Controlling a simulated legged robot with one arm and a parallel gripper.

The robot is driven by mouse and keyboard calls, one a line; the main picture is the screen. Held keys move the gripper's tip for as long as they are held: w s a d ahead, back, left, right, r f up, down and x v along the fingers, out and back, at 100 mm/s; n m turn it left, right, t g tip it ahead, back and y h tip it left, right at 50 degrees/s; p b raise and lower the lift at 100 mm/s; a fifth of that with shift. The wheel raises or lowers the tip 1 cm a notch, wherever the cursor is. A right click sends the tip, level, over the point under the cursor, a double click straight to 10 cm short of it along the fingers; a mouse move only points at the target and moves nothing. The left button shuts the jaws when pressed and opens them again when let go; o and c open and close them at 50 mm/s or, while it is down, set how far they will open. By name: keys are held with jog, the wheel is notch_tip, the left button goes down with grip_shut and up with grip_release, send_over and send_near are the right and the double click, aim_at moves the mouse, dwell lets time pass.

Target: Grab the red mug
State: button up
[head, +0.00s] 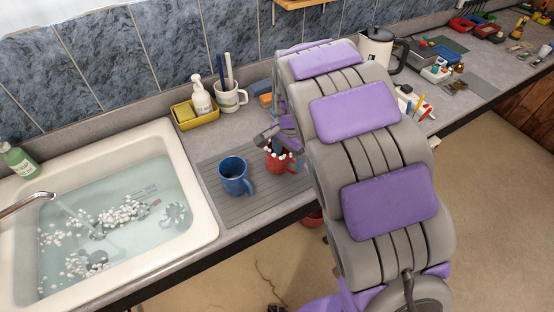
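The red mug (277,162) stands on the grey ribbed draining mat (235,204) on the counter, partly hidden by my gripper and arm. Pale tips of my gripper (277,154) show at the mug's upper part, over or at its rim. I cannot tell whether the fingers are apart or closed on it. A blue mug (234,177) stands close by on the left, its handle to the right.
A sink (192,232) full of water and foam lies to the left. Behind the mat are a yellow caddy (184,125), a white spray bottle (201,98) and a mug with brushes (228,101). A kettle (373,48) stands further back right. The counter's front edge is close.

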aim_at(289, 170)
jog(key=shift+d+f, duration=0.4)
jog(key=shift+d, duration=0.1)
jog(key=f+b, duration=0.1)
jog(key=f, duration=0.1)
jog(key=a+f, duration=0.1)
jog(key=f, duration=0.2)
jog(key=shift+a+b, duration=0.2)
jog(key=shift+b, duration=0.2)
jog(key=shift+s+d+r, duration=0.1)
jog(key=shift+d+r, duration=0.05)
jog(key=shift+d, duration=0.65)
jog(key=shift+c, duration=1.2)
jog(key=shift+a, duration=0.45)
jog(key=c, duration=0.8)
jog(key=shift+d, duration=0.1)
grip_shut()
